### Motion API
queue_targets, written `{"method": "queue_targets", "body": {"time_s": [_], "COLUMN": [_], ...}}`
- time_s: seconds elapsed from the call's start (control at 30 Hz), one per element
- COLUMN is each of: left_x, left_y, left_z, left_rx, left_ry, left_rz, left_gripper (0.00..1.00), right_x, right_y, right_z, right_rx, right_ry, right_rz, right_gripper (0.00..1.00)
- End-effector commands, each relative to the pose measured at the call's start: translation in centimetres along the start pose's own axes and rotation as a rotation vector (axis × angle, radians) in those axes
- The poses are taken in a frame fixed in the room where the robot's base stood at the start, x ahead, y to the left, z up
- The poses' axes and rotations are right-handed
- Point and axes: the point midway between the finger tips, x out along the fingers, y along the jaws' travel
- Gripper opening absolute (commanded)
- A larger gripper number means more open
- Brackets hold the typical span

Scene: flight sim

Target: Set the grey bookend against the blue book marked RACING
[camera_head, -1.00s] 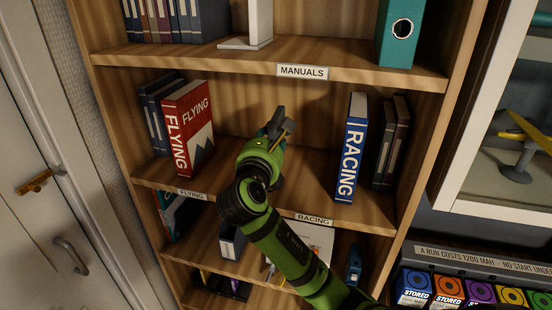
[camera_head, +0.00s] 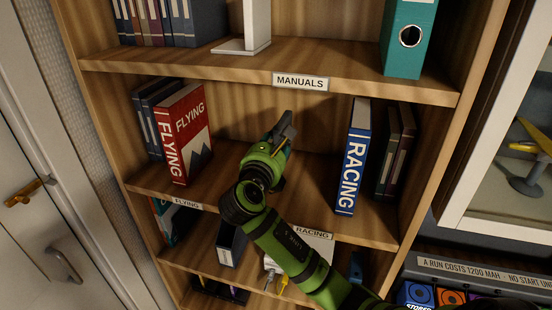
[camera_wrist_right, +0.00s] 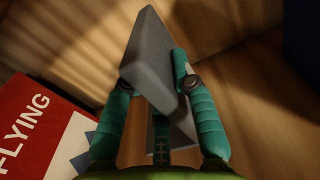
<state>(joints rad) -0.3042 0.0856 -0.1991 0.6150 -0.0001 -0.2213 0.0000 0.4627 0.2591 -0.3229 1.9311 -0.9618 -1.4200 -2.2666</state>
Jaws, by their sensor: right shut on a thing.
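The blue book marked RACING (camera_head: 353,160) stands upright on the middle shelf, right of centre, in the head view. My right gripper (camera_head: 280,142) is inside this shelf bay, between the red FLYING book and the RACING book. In the right wrist view its teal fingers (camera_wrist_right: 163,90) are shut on the grey bookend (camera_wrist_right: 155,55), which looks tilted in that view. In the head view the bookend (camera_head: 286,122) shows only as a small grey part beyond the gripper. The bookend is apart from the RACING book. My left gripper is not in view.
The red FLYING book (camera_head: 186,135) stands at the left of the same shelf; it also shows in the wrist view (camera_wrist_right: 40,125). Dark books (camera_head: 393,152) stand right of RACING. The MANUALS shelf edge (camera_head: 300,82) is above. Bare shelf (camera_head: 317,185) lies left of RACING.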

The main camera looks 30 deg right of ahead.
Motion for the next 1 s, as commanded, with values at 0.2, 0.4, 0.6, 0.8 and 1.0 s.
{"method": "queue_targets", "body": {"time_s": [0.2,0.4,0.6,0.8,1.0], "left_x": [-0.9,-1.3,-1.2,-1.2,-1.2], "left_y": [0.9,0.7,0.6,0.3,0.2], "left_z": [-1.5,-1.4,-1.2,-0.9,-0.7], "left_rx": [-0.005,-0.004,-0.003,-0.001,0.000], "left_ry": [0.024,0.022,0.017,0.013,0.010], "left_rz": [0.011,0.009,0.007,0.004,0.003], "left_gripper": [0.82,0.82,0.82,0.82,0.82], "right_x": [0.0,0.0,0.0,0.0,0.0], "right_y": [0.0,0.0,0.0,0.0,0.0], "right_z": [-2.8,-4.7,-4.7,-5.2,-5.2], "right_rx": [-0.005,0.001,0.003,0.001,0.001], "right_ry": [-0.001,-0.005,-0.006,-0.002,-0.001], "right_rz": [0.001,0.000,0.001,0.001,0.001], "right_gripper": [0.00,0.00,0.00,0.35,0.50]}}
